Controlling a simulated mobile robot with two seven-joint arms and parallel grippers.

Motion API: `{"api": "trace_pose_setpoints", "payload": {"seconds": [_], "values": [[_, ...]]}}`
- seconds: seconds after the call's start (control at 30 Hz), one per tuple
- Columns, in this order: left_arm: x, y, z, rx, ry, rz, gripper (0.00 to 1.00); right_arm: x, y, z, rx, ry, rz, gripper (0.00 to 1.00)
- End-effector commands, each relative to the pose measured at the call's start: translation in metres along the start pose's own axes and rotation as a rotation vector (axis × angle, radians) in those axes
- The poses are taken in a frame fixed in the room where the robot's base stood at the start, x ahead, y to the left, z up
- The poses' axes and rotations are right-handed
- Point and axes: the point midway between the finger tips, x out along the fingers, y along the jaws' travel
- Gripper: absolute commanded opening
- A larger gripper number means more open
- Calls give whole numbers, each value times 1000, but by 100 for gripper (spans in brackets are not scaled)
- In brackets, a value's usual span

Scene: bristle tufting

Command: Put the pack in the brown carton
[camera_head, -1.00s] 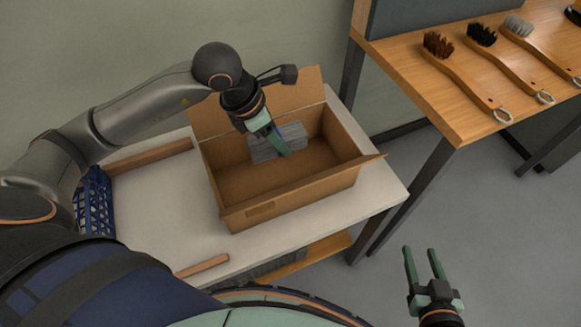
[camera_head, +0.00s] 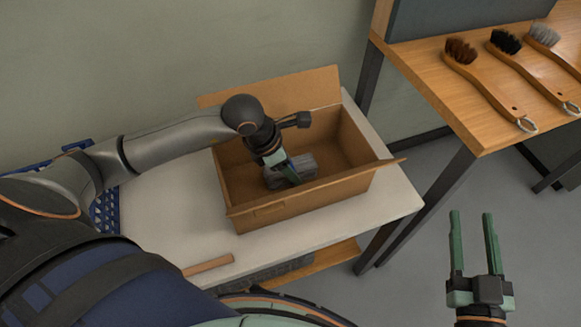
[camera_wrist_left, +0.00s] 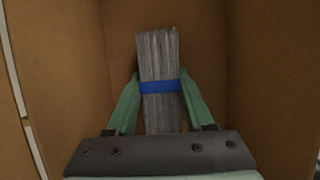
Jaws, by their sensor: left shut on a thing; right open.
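The pack (camera_head: 304,163) is a grey bundle of bristles with a blue band around it. In the left wrist view the pack (camera_wrist_left: 158,55) stands between both green fingers, which touch its sides at the band. My left gripper (camera_head: 287,172) is shut on the pack and holds it inside the open brown carton (camera_head: 300,202). The fingers partly cover the pack, and I cannot tell whether it touches the carton floor. In the left wrist view brown carton walls (camera_wrist_left: 265,70) surround the pack. My right gripper (camera_head: 474,240) is open and empty above the floor at the lower right.
The carton stands on a white table (camera_head: 185,222) with its flaps open. A blue crate (camera_head: 106,212) is at the table's left, and a wooden strip (camera_head: 208,265) lies near the front. Several brushes (camera_head: 490,85) lie on a wooden bench (camera_head: 430,72) at the upper right.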

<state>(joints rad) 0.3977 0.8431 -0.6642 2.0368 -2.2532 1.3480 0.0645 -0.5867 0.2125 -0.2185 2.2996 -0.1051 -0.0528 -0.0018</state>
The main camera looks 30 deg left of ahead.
Motion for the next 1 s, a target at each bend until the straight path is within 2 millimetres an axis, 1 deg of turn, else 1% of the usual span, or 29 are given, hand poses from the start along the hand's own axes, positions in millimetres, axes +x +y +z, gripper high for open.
{"api": "trace_pose_setpoints", "payload": {"seconds": [0.27,0.47,0.5,0.73,1.0], "values": [[0,0,0,0,-1,0,0,0,0,-1,-2,5,0,50],[1,0,0,0,0,0,0,0,1,-6,-8,26,1,50],[1,0,0,0,0,0,56,0,1,-8,-8,29,1,50],[1,0,0,0,0,0,82,0,1,-8,-9,30,1,50],[0,0,0,0,0,0,82,0,1,-8,-9,30,1,50]]}}
